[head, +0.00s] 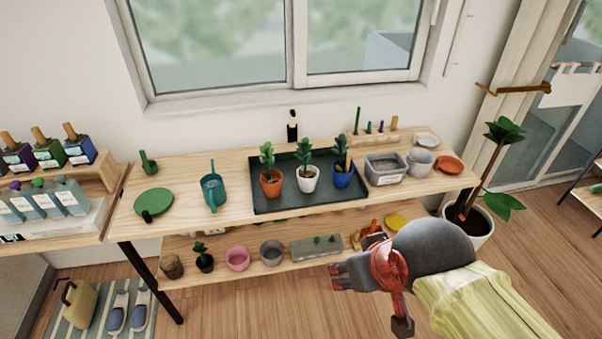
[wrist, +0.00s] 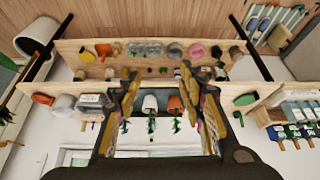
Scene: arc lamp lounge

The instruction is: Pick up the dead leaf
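Three small potted plants stand on a dark tray (head: 265,206) on the wooden table: one in an orange pot (head: 271,187), one in a white pot (head: 308,182), one in a blue pot (head: 343,179). The blue-pot plant shows a brownish part (head: 341,147) that may be the dead leaf; it is too small to be sure. My gripper (head: 338,277) is in front of the table, well apart from the plants. In the wrist view, which is upside down, my gripper (wrist: 168,88) is open and empty, with the white pot (wrist: 150,103) seen between its fingers.
A teal watering can (head: 213,190) and green disc (head: 154,203) stand left of the tray. A grey bin (head: 384,169) and orange dish (head: 449,164) stand right. The lower shelf holds several pots. A tall plant (head: 468,225) stands on the floor at right.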

